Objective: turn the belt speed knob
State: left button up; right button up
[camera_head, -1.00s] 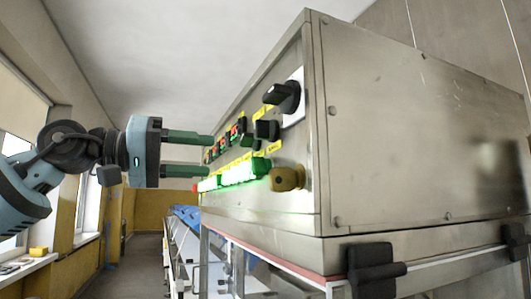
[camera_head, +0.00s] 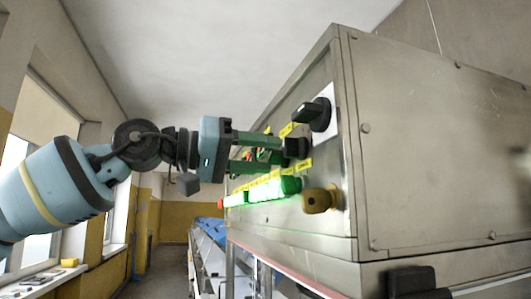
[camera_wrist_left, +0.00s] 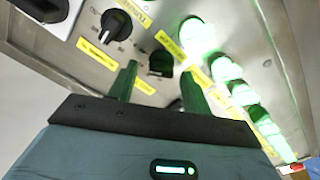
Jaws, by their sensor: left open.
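My left gripper (camera_head: 278,155) reaches in from the left in the head view, with its two green fingers apart at the steel control panel. In the left wrist view the open fingers (camera_wrist_left: 160,70) stand on either side of a black knob (camera_wrist_left: 161,63); whether they touch it I cannot tell. A larger black knob (camera_wrist_left: 118,22) with a printed scale sits up and left of it. In the head view a black knob (camera_head: 297,147) shows just past the upper fingertip. The labels are too small to tell which is belt speed. My right gripper is not in view.
A black rotary switch (camera_head: 313,113) on a white plate juts out above. Lit green buttons (camera_head: 262,190) run below the fingers, with a yellow-brown knob (camera_head: 320,200) at their right. The steel cabinet (camera_head: 440,150) fills the right side. Open air lies left of the panel.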

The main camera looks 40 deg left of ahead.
pick_arm(q)
jog(key=shift+w+d, duration=0.3)
jog(key=shift+w, duration=0.35)
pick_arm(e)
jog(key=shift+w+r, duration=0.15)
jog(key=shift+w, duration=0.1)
pick_arm(q)
jog(key=shift+c, duration=0.3)
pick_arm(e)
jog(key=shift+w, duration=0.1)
pick_arm(q)
jog(key=c, duration=0.8)
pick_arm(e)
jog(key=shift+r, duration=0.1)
pick_arm(q)
jog(key=n, duration=0.5)
jog(key=shift+f, duration=0.1)
jog(key=shift+n, duration=1.4)
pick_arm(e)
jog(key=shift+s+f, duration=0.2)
